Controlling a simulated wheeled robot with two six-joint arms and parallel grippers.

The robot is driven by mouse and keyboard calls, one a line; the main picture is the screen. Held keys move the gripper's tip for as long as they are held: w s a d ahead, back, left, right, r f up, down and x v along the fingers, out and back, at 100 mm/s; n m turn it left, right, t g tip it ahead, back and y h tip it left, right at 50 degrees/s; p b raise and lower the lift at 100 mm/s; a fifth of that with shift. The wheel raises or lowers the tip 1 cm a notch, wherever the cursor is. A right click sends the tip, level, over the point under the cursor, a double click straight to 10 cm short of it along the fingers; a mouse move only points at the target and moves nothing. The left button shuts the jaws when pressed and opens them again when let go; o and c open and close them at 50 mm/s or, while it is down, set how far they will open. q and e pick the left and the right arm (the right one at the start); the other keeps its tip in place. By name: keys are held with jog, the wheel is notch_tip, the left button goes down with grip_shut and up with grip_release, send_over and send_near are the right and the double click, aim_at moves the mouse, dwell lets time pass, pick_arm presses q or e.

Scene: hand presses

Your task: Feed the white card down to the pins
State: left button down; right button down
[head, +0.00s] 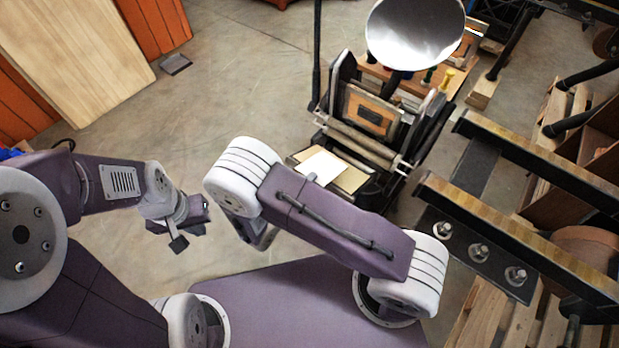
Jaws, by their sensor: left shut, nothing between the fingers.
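The white card (322,166) lies on the tan bed (352,180) at the near side of the hand press (433,137). Its near left part is close to my right arm's outline in the picture. I cannot make out the pins. My left gripper (192,224) is shut and empty over the floor, left of the press and well apart from the card. My right arm (330,228) reaches in from the lower right, with its elbow just left of the card in the picture. The right gripper's fingers are not visible.
The press has a round metal disc (415,32), rollers (360,145) and a framed dark block (370,115). Heavy rails (520,235) and wooden pallets (490,315) crowd the right. A wooden board (75,50) stands at upper left.

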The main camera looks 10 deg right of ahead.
notch_tip(320, 180, down, 6)
jog(key=w+d+b, duration=0.1)
jog(key=b, duration=0.3)
jog(key=shift+w+d+f, duration=0.2)
jog(key=shift+d, duration=0.15)
jog(key=c, duration=1.5)
grip_release()
jog(key=shift+w, duration=0.15)
jog(key=shift+c, duration=0.5)
